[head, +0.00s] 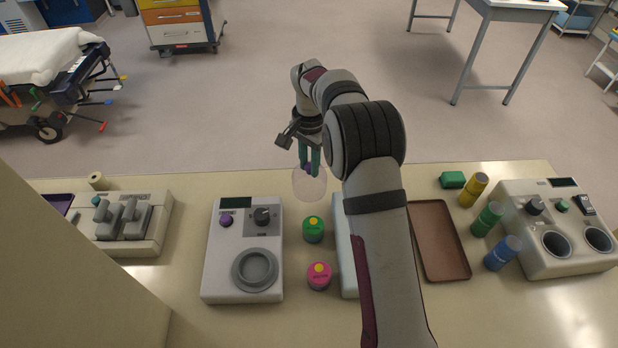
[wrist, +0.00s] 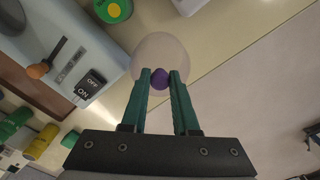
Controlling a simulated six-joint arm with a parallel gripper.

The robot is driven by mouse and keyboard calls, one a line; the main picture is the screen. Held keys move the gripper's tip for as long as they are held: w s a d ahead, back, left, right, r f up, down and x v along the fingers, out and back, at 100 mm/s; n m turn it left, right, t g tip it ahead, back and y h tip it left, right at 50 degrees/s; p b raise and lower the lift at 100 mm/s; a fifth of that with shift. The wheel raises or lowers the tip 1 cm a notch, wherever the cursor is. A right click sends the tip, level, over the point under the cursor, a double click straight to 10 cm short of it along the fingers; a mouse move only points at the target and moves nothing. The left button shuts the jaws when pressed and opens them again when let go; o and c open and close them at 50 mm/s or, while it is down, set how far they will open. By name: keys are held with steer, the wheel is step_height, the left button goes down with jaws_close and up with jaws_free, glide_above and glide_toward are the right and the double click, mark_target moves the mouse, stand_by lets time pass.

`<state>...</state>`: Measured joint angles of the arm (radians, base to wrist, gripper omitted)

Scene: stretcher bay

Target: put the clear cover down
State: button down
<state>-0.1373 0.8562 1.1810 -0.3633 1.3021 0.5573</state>
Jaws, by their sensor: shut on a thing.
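The clear cover (head: 309,187) is a see-through dome with a purple knob on top. My gripper (head: 309,170) is shut on the knob, and the dome hangs below the fingers near the bench's far edge. In the wrist view the purple knob (wrist: 160,78) sits between the green fingertips of my gripper (wrist: 160,76), with the faint round cover (wrist: 158,48) beyond it. I cannot tell whether its rim touches the bench. A white device (head: 215,285) with a round grey well (head: 256,270) stands left of my arm; the well is uncovered.
A green-lidded jar (head: 313,229) and a pink jar (head: 319,276) stand between that device and a pale switch unit (head: 347,270), partly hidden by my arm. Right are a brown tray (head: 440,240), yellow, green and blue cylinders (head: 502,253) and a two-well device (head: 575,222).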

mark_target(309, 176)
step_height(309, 176, down, 4)
steer(key=shift+f, duration=0.15)
steer(key=shift+f, duration=0.15)
steer(key=c, duration=0.7)
jaws_free()
step_height(309, 176, up, 13)
steer(key=shift+f, duration=0.2)
steer(key=s+d+r+n, duration=0.1)
steer(key=s+r, duration=0.2)
steer(key=s, duration=0.3)
steer(key=s+d+r, duration=0.2)
steer(key=s+r, duration=0.2)
steer(key=s, duration=0.2)
steer(key=s+f, duration=0.1)
steer(key=s, duration=0.7)
steer(key=s+f+n+y, duration=0.1)
steer(key=s, duration=0.8)
steer(key=s+f+n, duration=0.1)
steer(key=s+f, duration=0.1)
steer(key=s, duration=0.6)
steer(key=shift+s+d+f+y, duration=0.1)
steer(key=shift+s+d+y, duration=0.2)
steer(key=shift+s+y, duration=0.1)
